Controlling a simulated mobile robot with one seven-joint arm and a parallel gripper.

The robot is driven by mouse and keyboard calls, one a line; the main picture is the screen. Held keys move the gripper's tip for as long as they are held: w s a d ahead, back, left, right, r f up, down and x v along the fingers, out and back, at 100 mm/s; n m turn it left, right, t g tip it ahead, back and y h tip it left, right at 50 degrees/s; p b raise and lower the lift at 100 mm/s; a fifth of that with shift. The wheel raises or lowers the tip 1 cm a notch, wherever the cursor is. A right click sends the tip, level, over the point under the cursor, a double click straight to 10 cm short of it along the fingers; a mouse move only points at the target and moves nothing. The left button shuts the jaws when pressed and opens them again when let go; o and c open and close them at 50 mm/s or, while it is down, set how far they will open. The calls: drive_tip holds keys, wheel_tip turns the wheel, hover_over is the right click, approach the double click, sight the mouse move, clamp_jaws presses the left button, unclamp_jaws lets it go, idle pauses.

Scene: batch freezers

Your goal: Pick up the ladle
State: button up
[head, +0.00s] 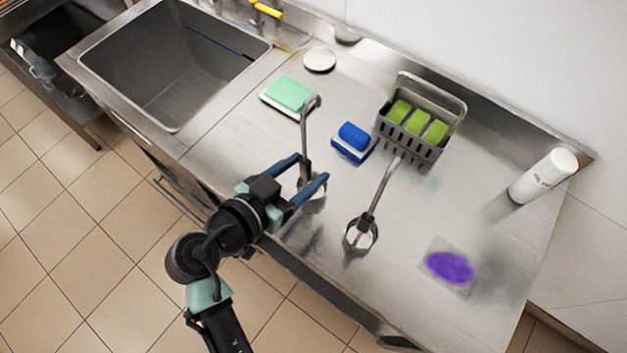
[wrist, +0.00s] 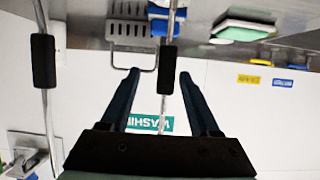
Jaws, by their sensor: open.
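Two long-handled metal utensils are on the steel counter. One (head: 306,140) has a hooked end at the top and a rounded lower end partly hidden by my gripper. The other (head: 377,194) lies to its right, with a round head at its lower end. I cannot tell surely which is the ladle. My gripper (head: 312,167) is open, its blue fingers on either side of the hooked utensil in the head view. In the wrist view, a thin rod with a black grip (wrist: 169,62) runs between the open fingers (wrist: 158,77); contact is not visible. A second black-gripped rod (wrist: 43,62) is at left.
A grey caddy (head: 431,153) with green sponges, a blue sponge (head: 353,137) and a green sponge (head: 290,93) stand behind the utensils. A white bottle (head: 544,177) and a purple patch (head: 450,267) are at right. The sink (head: 172,62) is at upper left.

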drive_tip(key=shift+a+f+p+x, duration=0.15)
drive_tip(key=shift+p+x, duration=0.35)
drive_tip(key=shift+x, duration=0.9)
drive_tip(key=shift+a+f+p+x, duration=0.15)
drive_tip(key=shift+p+x, duration=0.35)
drive_tip(key=shift+x, duration=0.9)
drive_tip(key=shift+w+r, duration=0.1)
drive_tip(key=shift+w, duration=0.05)
drive_tip(key=shift+c, duration=0.3)
clamp_jaws()
drive_tip(key=shift+r, duration=0.1)
